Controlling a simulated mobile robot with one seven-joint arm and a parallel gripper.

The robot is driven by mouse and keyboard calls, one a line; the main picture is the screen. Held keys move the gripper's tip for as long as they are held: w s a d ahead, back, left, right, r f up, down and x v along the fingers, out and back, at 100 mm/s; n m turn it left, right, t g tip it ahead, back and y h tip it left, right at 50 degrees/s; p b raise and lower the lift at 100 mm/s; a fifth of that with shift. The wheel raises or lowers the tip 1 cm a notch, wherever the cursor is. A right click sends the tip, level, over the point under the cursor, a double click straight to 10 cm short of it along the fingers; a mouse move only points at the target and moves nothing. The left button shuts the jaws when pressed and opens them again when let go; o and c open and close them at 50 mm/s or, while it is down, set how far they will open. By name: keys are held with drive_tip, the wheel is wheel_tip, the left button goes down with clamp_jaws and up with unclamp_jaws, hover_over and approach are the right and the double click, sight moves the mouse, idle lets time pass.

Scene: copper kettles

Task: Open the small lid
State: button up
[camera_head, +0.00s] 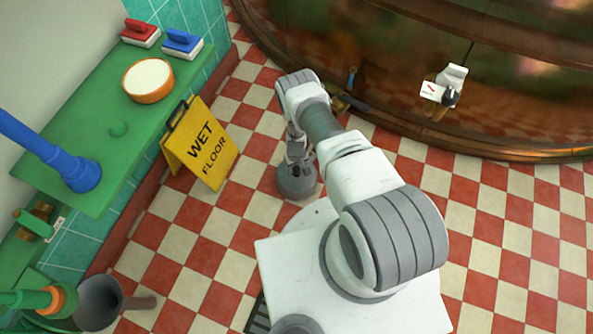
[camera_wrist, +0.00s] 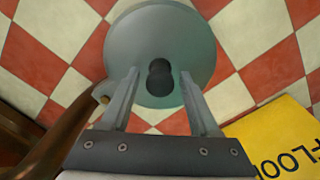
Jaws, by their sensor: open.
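The small lid (camera_wrist: 160,32) is a round grey-green disc with a dark knob (camera_wrist: 160,78) at its middle, seen from above in the wrist view. In the head view, the grey round object (camera_head: 297,184) below my gripper appears to be the same lid; my arm partly covers it. My gripper (camera_wrist: 159,76) is open and points down over the lid. Its two fingers stand on either side of the knob, with a visible gap on both sides. I cannot tell how far the fingertips are above the lid. What lies under the lid is hidden.
A yellow wet-floor sign (camera_head: 203,146) stands close to the left of the lid. A large copper kettle (camera_head: 420,75) curves along the back and right. A green shelf (camera_head: 95,110) runs along the left wall. The checkered floor at right (camera_head: 520,240) is clear.

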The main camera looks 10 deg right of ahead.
drive_tip(key=shift+f, duration=0.2)
clamp_jaws()
idle(1.4)
